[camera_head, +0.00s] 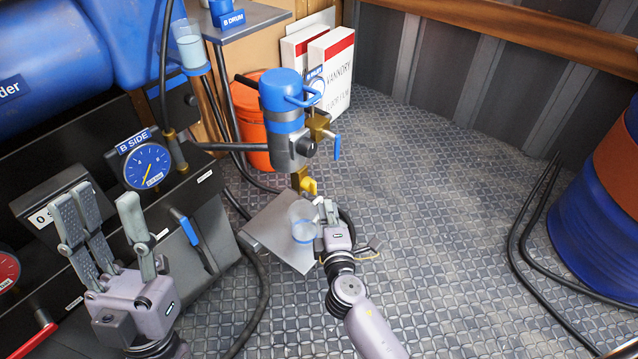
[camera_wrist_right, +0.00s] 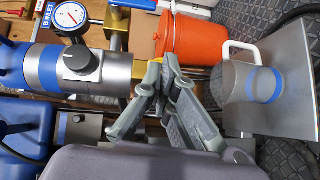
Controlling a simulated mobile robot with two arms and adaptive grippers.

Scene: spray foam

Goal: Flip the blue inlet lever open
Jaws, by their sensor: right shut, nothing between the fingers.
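A blue lever (camera_head: 336,147) hangs down at the brass valve (camera_head: 318,125) on the right side of the blue and grey pump (camera_head: 286,120). A second blue lever (camera_head: 185,225) sits on the black machine front below the B SIDE gauge (camera_head: 148,166). I cannot tell for sure which is the inlet lever. My right gripper (camera_head: 328,210) is shut and empty, below the pump and beside the clear cup. Its fingertips (camera_wrist_right: 163,66) are together in the wrist view, right of the pump (camera_wrist_right: 75,72). My left gripper (camera_head: 100,222) is open and empty, fingers up, before the black machine.
A clear cup (camera_head: 303,222) with a blue band stands on a metal plate (camera_head: 272,232). An orange bucket (camera_head: 251,150) stands behind the pump. Hoses cross the floor; the middle right floor is clear.

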